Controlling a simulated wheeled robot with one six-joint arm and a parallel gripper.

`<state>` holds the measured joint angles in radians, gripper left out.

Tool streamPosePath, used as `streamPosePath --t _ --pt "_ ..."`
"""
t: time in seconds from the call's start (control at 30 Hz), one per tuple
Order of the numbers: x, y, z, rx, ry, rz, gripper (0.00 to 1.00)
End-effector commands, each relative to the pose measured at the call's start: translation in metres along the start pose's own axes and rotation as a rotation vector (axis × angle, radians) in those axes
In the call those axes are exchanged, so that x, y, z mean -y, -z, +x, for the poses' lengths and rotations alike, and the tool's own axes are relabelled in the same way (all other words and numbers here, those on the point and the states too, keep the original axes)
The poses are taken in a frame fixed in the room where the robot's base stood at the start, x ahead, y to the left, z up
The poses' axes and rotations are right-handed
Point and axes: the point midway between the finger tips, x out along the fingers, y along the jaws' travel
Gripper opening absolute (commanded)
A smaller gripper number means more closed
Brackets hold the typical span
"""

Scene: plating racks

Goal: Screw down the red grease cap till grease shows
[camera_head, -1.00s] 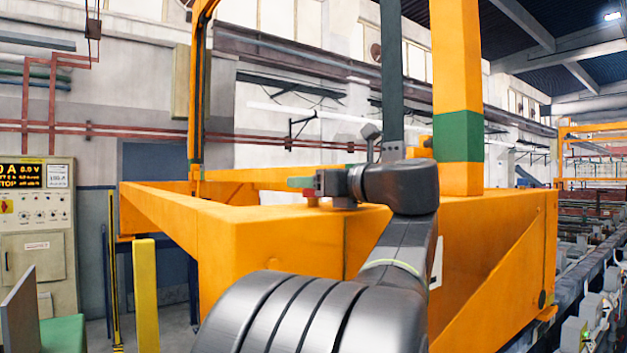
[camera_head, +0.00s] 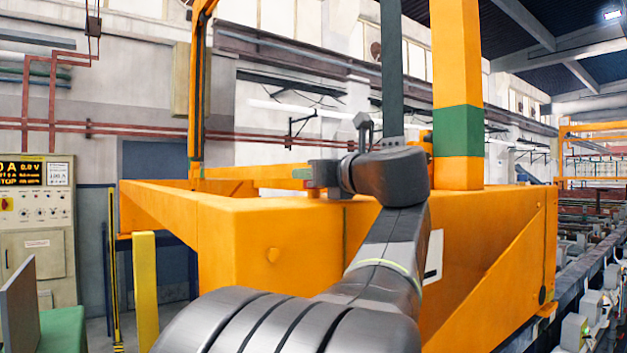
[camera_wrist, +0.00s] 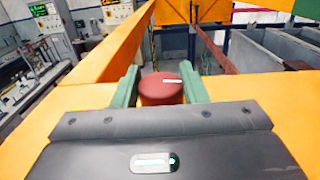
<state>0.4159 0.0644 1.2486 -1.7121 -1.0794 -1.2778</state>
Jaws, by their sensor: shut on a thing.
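The red grease cap (camera_wrist: 160,89) is a round red knob with a white mark on its top, on the orange frame (camera_wrist: 105,60). In the wrist view it sits between the two green fingers of my gripper (camera_wrist: 160,92), which is shut on it. In the head view a small part of the red cap (camera_head: 313,192) shows below my gripper (camera_head: 303,175), at the top edge of the orange frame (camera_head: 270,225). No grease is visible. The underside of the cap is hidden.
An orange post with a green band (camera_head: 458,130) rises close to the right of my arm. A control cabinet (camera_head: 38,220) stands at the left, near a yellow post (camera_head: 146,290). Racks (camera_head: 590,270) line the right side.

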Motion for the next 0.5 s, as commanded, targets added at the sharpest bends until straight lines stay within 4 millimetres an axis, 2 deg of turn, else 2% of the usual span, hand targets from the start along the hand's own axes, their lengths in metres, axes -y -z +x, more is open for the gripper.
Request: streamPosePath --t 0.3,0.5 --pt "-0.0025 -0.0029 0.0002 0.001 0.280 -0.002 0.16" --pt "-0.0010 -0.0018 0.0001 0.001 0.402 -0.002 0.16"
